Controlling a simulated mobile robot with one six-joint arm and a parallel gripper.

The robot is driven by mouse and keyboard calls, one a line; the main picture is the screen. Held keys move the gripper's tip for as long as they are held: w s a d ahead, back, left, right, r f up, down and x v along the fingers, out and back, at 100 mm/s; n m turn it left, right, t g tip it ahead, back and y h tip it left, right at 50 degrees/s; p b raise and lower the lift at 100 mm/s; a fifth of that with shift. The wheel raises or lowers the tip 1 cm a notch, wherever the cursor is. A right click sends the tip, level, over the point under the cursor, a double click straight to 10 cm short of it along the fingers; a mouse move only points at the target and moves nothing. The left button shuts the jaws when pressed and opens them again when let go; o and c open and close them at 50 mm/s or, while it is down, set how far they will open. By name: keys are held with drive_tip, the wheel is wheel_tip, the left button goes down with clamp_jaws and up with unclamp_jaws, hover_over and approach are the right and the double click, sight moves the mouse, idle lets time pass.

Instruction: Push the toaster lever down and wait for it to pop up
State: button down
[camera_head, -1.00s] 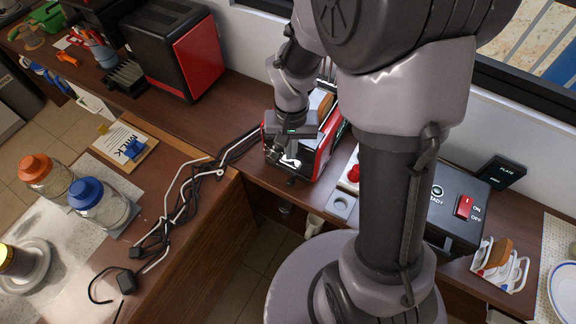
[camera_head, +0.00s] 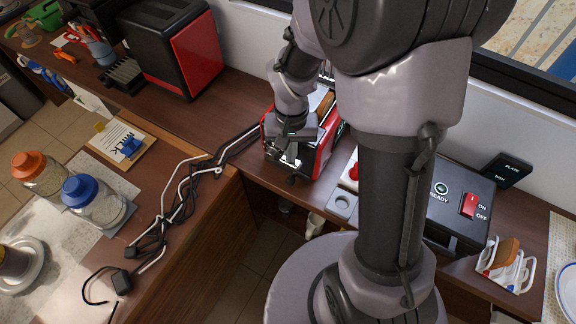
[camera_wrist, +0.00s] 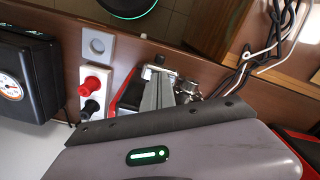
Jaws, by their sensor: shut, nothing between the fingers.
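The red and black toaster (camera_head: 325,150) stands on the counter in the middle of the head view, partly hidden behind my arm. A brown slice of bread (camera_head: 322,103) shows at its top. My gripper (camera_head: 284,155) is shut and empty, at the near end of the toaster. In the wrist view my gripper's fingers (camera_wrist: 158,92) point at the toaster's end, with shiny metal parts beside them. I cannot make out the lever or its height, nor whether the fingers touch it.
A black box (camera_head: 455,205) with a red ON/OFF switch and a READY light stands right of my arm. A toast rack (camera_head: 508,265) is at the far right. A larger red and black appliance (camera_head: 185,50) stands at the back left. Cables (camera_head: 180,205) lie at the left.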

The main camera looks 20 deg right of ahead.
drive_tip(key=shift+f+b, duration=1.7)
drive_tip(key=shift+f, duration=0.55)
drive_tip(key=r+p, duration=0.2)
drive_tip(key=r, duration=0.1)
drive_tip(key=shift+s+a+r+p, duration=0.25)
drive_tip(key=shift+s+a+p, duration=0.05)
drive_tip(key=shift+a+p, duration=0.1)
drive_tip(key=shift+f, duration=0.1)
drive_tip(key=s+a+r+p, duration=0.3)
drive_tip(key=r, duration=0.3)
drive_tip(key=shift+s+a+p, duration=0.2)
drive_tip(key=shift+a+p, duration=0.15)
drive_tip(key=shift+a, duration=0.05)
